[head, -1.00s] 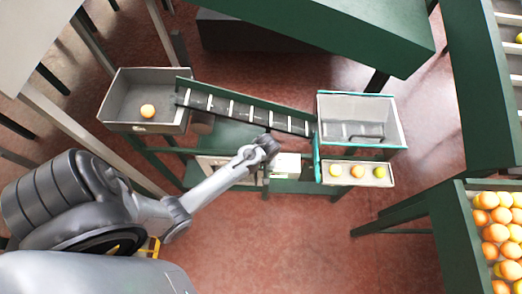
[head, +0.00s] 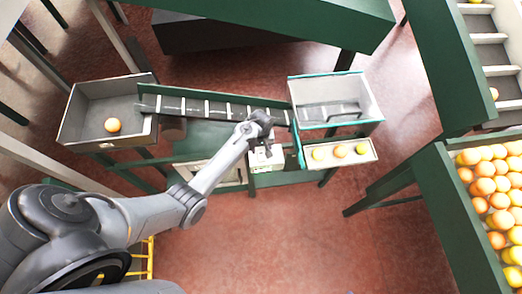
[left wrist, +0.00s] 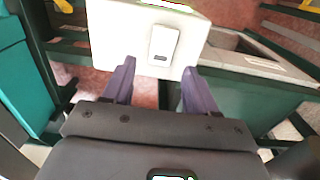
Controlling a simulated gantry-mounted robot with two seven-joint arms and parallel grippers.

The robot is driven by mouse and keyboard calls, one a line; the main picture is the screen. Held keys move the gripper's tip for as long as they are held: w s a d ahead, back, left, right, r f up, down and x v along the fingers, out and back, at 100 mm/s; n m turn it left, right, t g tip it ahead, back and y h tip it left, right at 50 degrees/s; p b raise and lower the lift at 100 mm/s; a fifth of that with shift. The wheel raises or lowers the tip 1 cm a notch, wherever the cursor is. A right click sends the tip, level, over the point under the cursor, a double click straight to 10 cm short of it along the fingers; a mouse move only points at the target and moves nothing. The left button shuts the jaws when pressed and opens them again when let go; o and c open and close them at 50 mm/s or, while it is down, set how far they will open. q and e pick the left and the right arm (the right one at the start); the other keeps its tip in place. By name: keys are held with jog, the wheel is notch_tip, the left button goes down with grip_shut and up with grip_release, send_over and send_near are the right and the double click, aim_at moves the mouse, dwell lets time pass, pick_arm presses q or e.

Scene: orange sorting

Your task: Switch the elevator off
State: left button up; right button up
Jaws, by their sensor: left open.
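The elevator (head: 222,108) is a dark slatted belt with green sides, running between a left bin and a right hopper. A white switch box (head: 267,163) sits on the green frame below the belt. In the left wrist view the box (left wrist: 110,28) fills the top middle and carries a pale rocker switch (left wrist: 163,46) with a dark mark at its lower end. My left gripper (head: 268,148) is over the box and partly covers it. Its two fingers (left wrist: 159,75) are open and empty, pointing at the box below the switch. Contact cannot be told. My right gripper is not in view.
The left grey bin (head: 72,118) holds one orange (head: 113,125). A small tray (head: 373,150) with three fruits sits below the hopper (head: 375,100). A large crate (head: 447,200) of oranges stands at right. The floor in front is clear.

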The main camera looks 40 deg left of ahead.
aim_at(262, 156)
pick_arm(q)
jog(key=shift+f, duration=1.45)
jog(key=shift+c, duration=0.4)
